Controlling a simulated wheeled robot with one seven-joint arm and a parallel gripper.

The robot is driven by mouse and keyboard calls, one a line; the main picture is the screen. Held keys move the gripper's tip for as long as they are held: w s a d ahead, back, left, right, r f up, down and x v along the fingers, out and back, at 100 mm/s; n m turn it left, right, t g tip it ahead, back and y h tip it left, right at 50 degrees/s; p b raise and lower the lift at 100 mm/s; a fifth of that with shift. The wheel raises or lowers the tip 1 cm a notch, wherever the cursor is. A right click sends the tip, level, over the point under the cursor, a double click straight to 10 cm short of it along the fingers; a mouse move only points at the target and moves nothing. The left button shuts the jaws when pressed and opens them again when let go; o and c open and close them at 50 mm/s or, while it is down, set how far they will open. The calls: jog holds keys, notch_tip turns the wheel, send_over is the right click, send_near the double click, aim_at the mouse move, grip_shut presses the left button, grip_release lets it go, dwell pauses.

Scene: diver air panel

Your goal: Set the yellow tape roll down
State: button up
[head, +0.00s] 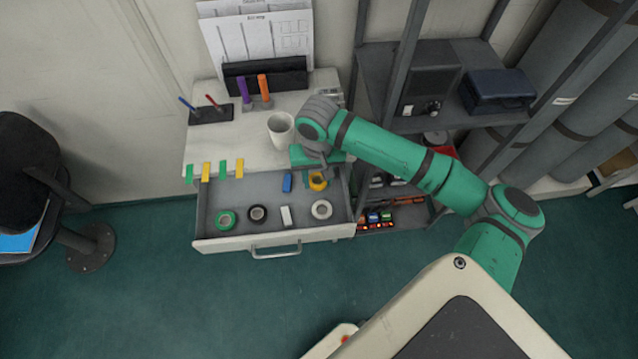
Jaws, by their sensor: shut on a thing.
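The yellow tape roll (317,184) is at the back right of the open drawer's space, in the head view. My gripper (319,177) comes down over it from above and is shut on it; the fingers are small and partly hidden by my wrist. I cannot tell whether the roll touches the drawer floor or hangs just above it. The open drawer (210,244) also holds a green tape roll (226,227), a black tape roll (258,221), a white block (286,216), a pale tape roll (322,217) and a blue block (287,183).
The white desktop (230,145) above the drawer bears a white mug (280,130), a pen holder (211,115), and purple (244,90) and orange (263,86) markers. Coloured tabs hang at its front edge. Shelving (440,60) stands right. The drawer's middle has bare floor.

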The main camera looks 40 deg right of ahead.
jog(key=shift+d+f, duration=0.15)
jog(key=shift+f, duration=0.8)
jog(key=shift+d+f, duration=0.1)
jog(key=shift+f, duration=0.8)
jog(key=shift+f, duration=0.1)
jog(key=o, duration=1.1)
notch_tip(320, 180, up, 12)
